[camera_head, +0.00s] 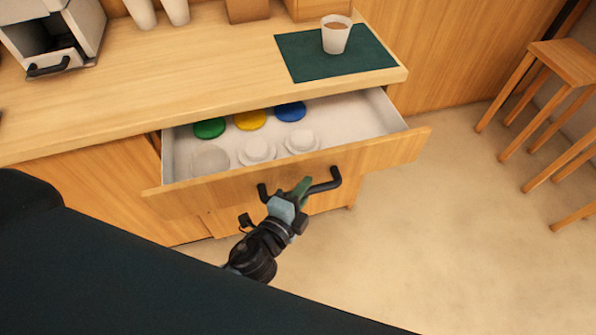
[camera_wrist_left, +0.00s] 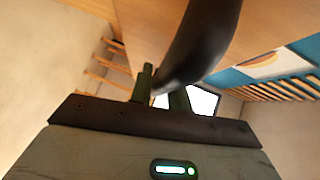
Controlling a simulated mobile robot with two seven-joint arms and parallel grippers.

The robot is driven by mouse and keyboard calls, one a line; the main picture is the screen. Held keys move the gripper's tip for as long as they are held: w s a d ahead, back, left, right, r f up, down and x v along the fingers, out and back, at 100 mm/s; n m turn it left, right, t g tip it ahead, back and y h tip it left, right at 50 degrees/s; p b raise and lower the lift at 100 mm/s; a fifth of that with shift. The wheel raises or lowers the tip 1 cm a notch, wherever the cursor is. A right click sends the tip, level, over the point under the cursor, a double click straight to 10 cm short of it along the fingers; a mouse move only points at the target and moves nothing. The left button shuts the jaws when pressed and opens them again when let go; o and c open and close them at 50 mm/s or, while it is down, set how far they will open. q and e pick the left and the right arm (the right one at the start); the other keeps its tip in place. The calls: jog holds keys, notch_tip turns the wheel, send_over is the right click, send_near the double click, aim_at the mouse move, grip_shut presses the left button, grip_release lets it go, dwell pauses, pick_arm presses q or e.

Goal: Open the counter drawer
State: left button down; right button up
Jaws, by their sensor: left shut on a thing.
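The counter drawer (camera_head: 215,190) is pulled out from under the wooden counter, with its white interior showing. Inside lie a green lid (camera_head: 210,128), a yellow lid (camera_head: 250,120), a blue lid (camera_head: 291,111) and several white round items (camera_head: 257,150). The black handle (camera_head: 325,184) is on the drawer front. My left gripper (camera_head: 302,190) is at the handle and shut on it. In the left wrist view the dark handle (camera_wrist_left: 203,40) runs between the fingers. My right gripper is not in view.
A cup with brown contents (camera_head: 336,35) stands on a dark green mat (camera_head: 300,58) on the counter (camera_head: 180,80). A machine (camera_head: 50,35) is at the back left. Wooden stools (camera_head: 565,62) stand at right. The floor between is clear.

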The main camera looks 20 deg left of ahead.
pick_arm(q)
jog(key=shift+s+d+b, duration=0.15)
jog(key=shift+s+d, duration=0.4)
jog(key=shift+s, duration=0.25)
jog(key=shift+s+d+b, duration=0.2)
jog(key=shift+s+d, duration=0.3)
jog(key=shift+s, duration=0.25)
jog(key=shift+s+d+b, duration=0.15)
jog(key=shift+s+d, duration=0.4)
jog(key=shift+s, duration=0.25)
jog(key=c, duration=1.5)
grip_release()
jog(key=shift+o, duration=0.9)
